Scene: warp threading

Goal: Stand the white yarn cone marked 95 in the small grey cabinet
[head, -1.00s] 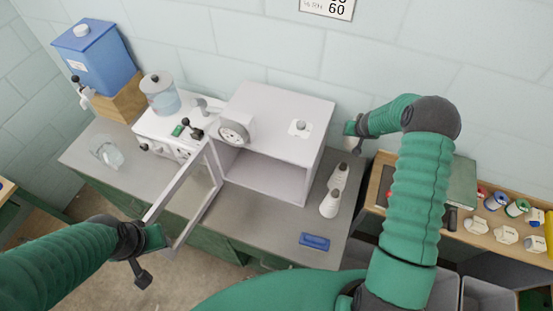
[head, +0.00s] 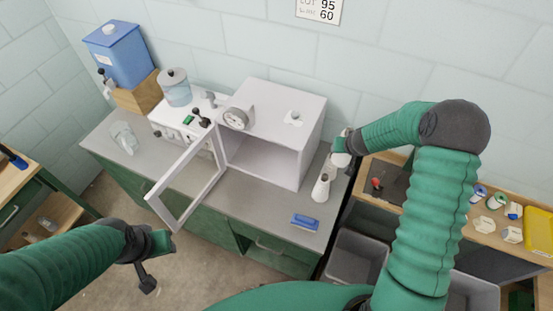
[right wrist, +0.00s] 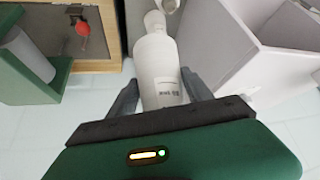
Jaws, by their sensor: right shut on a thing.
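The small grey cabinet (head: 268,98) stands on the counter with its framed door (head: 190,190) swung open to the left, its interior facing front. My right gripper (head: 343,147) is shut on a white yarn cone (head: 340,160) to the right of the cabinet. In the right wrist view my right gripper (right wrist: 158,97) has its fingers on both sides of this cone (right wrist: 157,65); its printed label is too small to read surely. A second white cone (head: 321,189) stands upright on the counter in front of it. My left gripper (head: 148,270) hangs away at lower left; its jaw opening is unclear.
A blue tray-like object (head: 305,221) lies on the counter front. A white machine (head: 185,122) and blue water tank (head: 119,55) stand left of the cabinet. A wooden shelf (head: 470,233) with spools and a grey bin (head: 355,262) are at right.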

